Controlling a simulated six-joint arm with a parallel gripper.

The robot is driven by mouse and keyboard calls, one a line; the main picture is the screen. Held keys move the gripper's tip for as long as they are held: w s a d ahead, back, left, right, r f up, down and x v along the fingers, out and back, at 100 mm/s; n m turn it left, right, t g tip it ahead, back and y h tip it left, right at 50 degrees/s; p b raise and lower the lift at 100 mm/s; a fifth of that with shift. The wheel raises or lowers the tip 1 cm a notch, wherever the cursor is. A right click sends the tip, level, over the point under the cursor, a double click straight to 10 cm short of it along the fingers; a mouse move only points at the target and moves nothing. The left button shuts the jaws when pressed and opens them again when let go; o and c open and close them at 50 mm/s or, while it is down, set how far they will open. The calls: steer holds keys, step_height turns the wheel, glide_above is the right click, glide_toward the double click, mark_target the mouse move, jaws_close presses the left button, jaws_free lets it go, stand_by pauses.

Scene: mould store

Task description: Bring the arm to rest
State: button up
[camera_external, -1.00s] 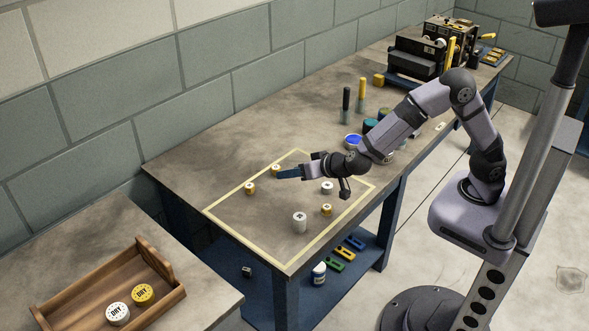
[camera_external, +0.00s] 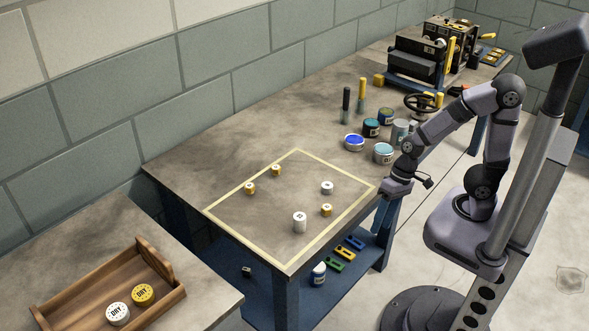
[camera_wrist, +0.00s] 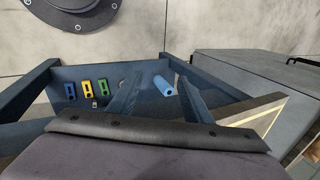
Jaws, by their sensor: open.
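My gripper (camera_external: 383,213) hangs off the front edge of the workbench (camera_external: 240,142), pointing down, outside the yellow taped rectangle. Its two blue fingers show apart and empty in the wrist view (camera_wrist: 157,98). Inside the tape, two small yellow pieces (camera_external: 250,188) (camera_external: 276,170) stand at the left and back. A white piece (camera_external: 327,187), another yellow piece (camera_external: 327,210) and a taller white piece (camera_external: 299,222) stand to the right and front.
Paint tins (camera_external: 383,153), brushes (camera_external: 362,92) and a handwheel (camera_external: 421,104) stand on the bench beside my arm. A lower shelf (camera_external: 262,297) holds coloured blocks and a bottle (camera_external: 318,273). A wooden tray (camera_external: 62,314) with two round lids sits on the left table.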

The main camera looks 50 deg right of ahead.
steer(key=w+d+r+n+h+p, duration=0.1)
steer(key=d+r+h+p, duration=0.15)
steer(key=d, duration=0.75)
steer(key=d+r+h+p, duration=0.2)
steer(key=d+r+p, duration=0.2)
steer(key=d, duration=0.6)
step_height(320, 180, up, 19)
steer(key=a+p, duration=0.1)
steer(key=p, duration=1.7)
steer(key=shift+f, duration=0.15)
steer(key=shift+w, duration=0.1)
